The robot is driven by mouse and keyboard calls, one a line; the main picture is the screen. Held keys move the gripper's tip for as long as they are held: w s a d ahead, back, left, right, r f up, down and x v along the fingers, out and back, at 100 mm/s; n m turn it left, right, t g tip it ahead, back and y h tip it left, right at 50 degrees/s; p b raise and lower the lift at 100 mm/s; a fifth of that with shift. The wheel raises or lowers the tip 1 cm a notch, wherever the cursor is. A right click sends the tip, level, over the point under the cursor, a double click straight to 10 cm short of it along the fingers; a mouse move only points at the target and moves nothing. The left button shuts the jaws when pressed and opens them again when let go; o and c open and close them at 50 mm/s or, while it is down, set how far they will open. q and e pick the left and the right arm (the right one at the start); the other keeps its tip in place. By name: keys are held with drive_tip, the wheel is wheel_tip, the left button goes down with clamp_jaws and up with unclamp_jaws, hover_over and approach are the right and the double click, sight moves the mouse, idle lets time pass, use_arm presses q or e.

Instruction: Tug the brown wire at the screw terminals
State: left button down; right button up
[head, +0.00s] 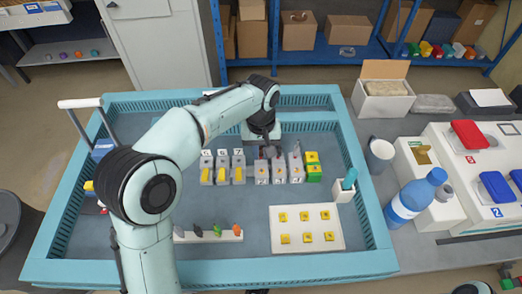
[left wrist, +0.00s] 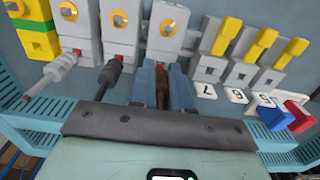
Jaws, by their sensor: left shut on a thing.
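The brown wire (left wrist: 162,88) stands between the two blue-grey fingers of my left gripper (left wrist: 161,90), which is shut on it. The wire's upper end meets the rightmost of three grey screw terminals (left wrist: 168,28), each with a round orange screw. A black wire (left wrist: 108,78) and a grey wire (left wrist: 52,74) come out of the terminals beside it. In the head view the same screw terminals (head: 278,171) sit in the row, and my left gripper (head: 268,150) is right behind them, its fingers small and partly hidden.
Grey blocks with yellow levers (head: 221,170) stand left of the terminals, and a yellow-green block (head: 313,167) stands right. A white board with yellow pieces (head: 306,228) lies in front. A blue bottle (head: 416,197) stands outside the blue tray (head: 210,268).

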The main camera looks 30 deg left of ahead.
use_arm(q)
drive_tip(key=shift+f, duration=0.25)
drive_tip(key=c, duration=0.6)
unclamp_jaws()
drive_tip(key=shift+r, duration=0.2)
wheel_tip(320, 180, up, 7)
drive_tip(key=p, duration=0.7)
drive_tip(key=shift+r, duration=0.2)
drive_tip(key=shift+f, duration=0.1)
use_arm(e)
drive_tip(key=shift+g, duration=0.4)
drive_tip(key=r, duration=0.4)
drive_tip(key=s+r, duration=0.1)
drive_tip(key=r, duration=0.1)
drive_tip(key=shift+f, duration=0.1)
